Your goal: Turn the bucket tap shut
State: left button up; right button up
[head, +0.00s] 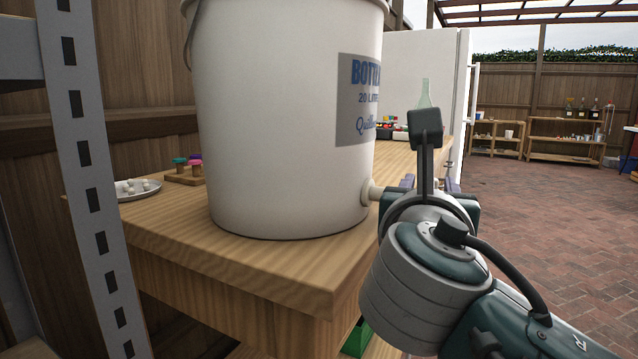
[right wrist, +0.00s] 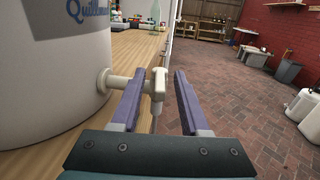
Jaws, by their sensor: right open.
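The white bucket (head: 275,130) stands on the wooden table with its label facing right. Its pale tap (right wrist: 157,88) sticks out low on the bucket's side. In the right wrist view the tap's upright handle lies between the fingers of my right gripper (right wrist: 155,95). The fingers are apart, with a gap on either side of the tap. In the head view my right gripper (head: 428,185) is at the tap and its wrist hides most of the tap; only the pale stub (head: 371,191) by the bucket shows. My left gripper is not in view.
The table (head: 250,265) carries a plate (head: 128,190) of small white pieces, a small block with coloured tops (head: 186,168) and a green bottle (head: 425,95). A grey slotted post (head: 90,170) stands close at left. The brick floor (head: 560,220) at right is open.

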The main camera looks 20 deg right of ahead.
grip_shut()
dwell(0.5)
jog(key=shift+w+a+m+g+h, duration=0.2)
jog(key=shift+m+g+h, duration=0.6)
jog(key=shift+g+h, duration=0.1)
grip_release()
